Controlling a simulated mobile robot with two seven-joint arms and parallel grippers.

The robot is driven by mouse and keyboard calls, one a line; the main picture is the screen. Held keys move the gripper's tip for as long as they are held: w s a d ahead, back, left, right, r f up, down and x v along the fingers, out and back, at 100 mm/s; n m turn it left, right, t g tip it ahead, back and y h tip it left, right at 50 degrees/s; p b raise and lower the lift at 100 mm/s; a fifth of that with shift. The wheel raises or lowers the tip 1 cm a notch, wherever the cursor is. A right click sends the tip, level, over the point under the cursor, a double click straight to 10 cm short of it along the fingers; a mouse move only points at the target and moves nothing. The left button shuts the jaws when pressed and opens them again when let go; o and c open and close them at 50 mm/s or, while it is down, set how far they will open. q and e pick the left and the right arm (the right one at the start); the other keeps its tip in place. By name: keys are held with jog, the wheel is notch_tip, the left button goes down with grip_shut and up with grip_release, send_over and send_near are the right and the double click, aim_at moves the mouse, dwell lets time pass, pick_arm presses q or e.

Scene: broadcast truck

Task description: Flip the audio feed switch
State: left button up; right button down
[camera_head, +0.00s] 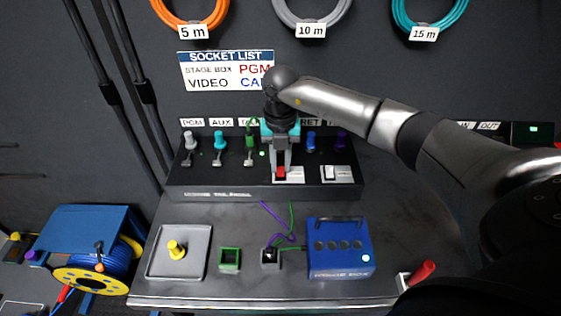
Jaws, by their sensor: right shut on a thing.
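A dark socket panel (220,191) stands at the back of the bench. It carries a row of plugs and sockets and two rocker switches low on its front. The left switch (281,174) shows a red rocker; its label is partly covered. The right switch (330,173) has a white rocker. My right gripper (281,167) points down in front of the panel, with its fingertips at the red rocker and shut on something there. The gripper hides part of the panel behind it. My left gripper is out of view.
On the bench are a grey tray with a yellow plug (176,249), a green-rimmed socket (229,259), a blue stage box (340,247) and a red-handled lever (420,273). A blue cable reel (97,267) stands at left. Coiled cables (190,12) hang above.

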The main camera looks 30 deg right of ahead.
jog(key=shift+s+r+t+h+p, duration=0.1)
jog(key=shift+s+t+h+p, duration=0.1)
jog(key=shift+t+h+p, duration=0.3)
jog(key=shift+s+a+t, duration=0.1)
jog(key=shift+t, duration=0.5)
jog(key=shift+s+a+t+h, duration=0.1)
jog(key=shift+t+h, duration=0.4)
jog(key=c, duration=0.7)
grip_release()
